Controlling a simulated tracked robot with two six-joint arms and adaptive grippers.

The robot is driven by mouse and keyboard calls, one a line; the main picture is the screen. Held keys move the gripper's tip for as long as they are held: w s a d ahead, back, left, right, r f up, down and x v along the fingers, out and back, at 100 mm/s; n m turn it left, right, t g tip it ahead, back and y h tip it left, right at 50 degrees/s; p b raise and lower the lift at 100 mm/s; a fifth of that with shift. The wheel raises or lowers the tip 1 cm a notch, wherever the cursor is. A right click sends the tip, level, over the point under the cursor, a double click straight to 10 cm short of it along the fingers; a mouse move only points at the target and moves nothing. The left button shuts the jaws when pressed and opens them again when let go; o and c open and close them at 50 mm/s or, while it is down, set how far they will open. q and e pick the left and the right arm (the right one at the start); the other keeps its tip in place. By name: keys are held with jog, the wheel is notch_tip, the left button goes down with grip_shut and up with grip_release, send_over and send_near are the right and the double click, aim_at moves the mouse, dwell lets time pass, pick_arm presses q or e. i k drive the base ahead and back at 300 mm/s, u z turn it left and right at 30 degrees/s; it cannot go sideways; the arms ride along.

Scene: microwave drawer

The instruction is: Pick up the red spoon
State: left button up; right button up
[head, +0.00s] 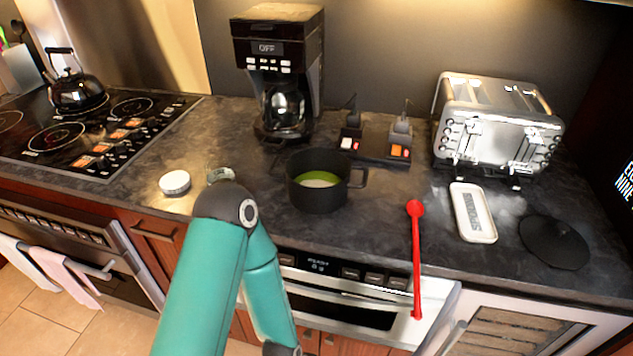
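The red spoon (416,258) is right of centre in the head view. Its round head (414,207) lies on the dark counter near the front edge. Its long handle points toward me and reaches past the counter edge, in front of the microwave drawer (340,300) in the picture. Nothing covers the spoon. A teal arm of mine rises from the lower left, bends at a dark elbow joint, and runs back down out of the frame. Neither gripper shows, and no gripper is seen touching the spoon.
A black pot (318,182) with green contents stands left of the spoon. A white tray (473,212) and black disc (553,242) lie to its right. A toaster (497,128), coffee maker (277,70) and black kettle (77,90) stand farther back. Counter around the spoon's head is clear.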

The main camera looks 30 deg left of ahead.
aim_at(414, 208)
jog(key=u, duration=0.8)
jog(key=k, duration=1.55)
jog(key=z, duration=0.75)
jog(key=i, duration=1.05)
jog(key=z, duration=0.05)
